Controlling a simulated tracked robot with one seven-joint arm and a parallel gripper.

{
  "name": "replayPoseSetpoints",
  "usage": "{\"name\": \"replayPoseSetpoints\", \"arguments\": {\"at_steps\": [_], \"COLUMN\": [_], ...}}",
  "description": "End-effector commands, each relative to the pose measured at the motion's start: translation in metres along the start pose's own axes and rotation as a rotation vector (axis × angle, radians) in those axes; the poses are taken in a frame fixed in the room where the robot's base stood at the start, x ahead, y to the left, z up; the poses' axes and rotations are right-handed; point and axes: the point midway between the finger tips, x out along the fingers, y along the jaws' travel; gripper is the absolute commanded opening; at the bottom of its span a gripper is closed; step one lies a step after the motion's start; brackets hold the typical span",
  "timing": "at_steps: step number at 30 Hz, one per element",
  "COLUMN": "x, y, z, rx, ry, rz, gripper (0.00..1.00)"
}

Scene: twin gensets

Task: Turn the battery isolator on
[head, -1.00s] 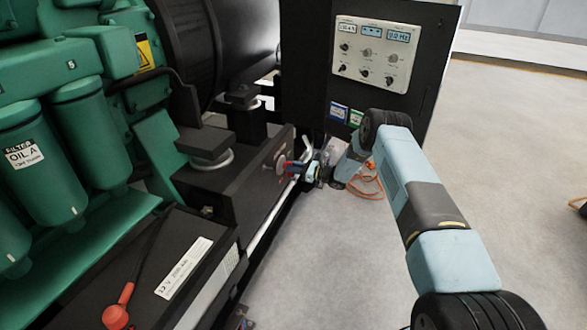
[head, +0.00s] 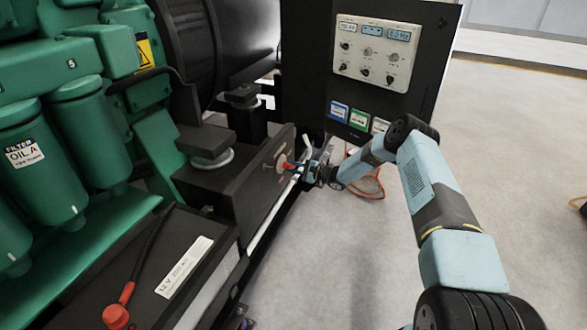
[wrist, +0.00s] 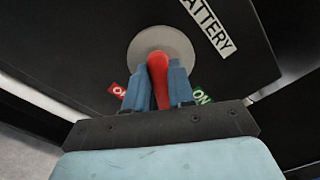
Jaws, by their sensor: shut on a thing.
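The battery isolator has a round grey plate (wrist: 163,47) and a red handle (wrist: 158,78) on a dark panel. In the wrist view a red label (wrist: 119,90) lies left of the handle and a green ON label (wrist: 202,95) lies right of it. The handle's outer end points down in that view, between the two labels. My gripper (wrist: 158,84) is shut on the red handle, one blue finger on each side. In the head view my gripper (head: 300,167) is at the black box's side face, and the red handle (head: 288,166) shows small there.
A white BATTERY label (wrist: 208,25) is above the isolator. A battery (head: 150,275) with a red terminal cap is at the lower left. The green engine (head: 70,110) fills the left. A control panel (head: 377,52) stands behind my arm. Open floor (head: 510,180) lies right.

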Motion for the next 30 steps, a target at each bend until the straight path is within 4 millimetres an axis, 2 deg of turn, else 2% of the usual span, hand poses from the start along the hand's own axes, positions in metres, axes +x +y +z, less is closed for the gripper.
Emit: {"name": "replayPoseSetpoints", "arguments": {"at_steps": [15, 21, 30], "x": [0.0041, 0.0039, 0.0044], "y": [0.0051, 0.007, 0.0091], "z": [0.0027, 0.0023, 0.0025], "rx": [-0.436, -0.539, -0.606], "ry": [-0.007, -0.007, -0.009], "rz": [-0.002, 0.0, 0.001], "gripper": [0.0, 0.0, 0.0]}}
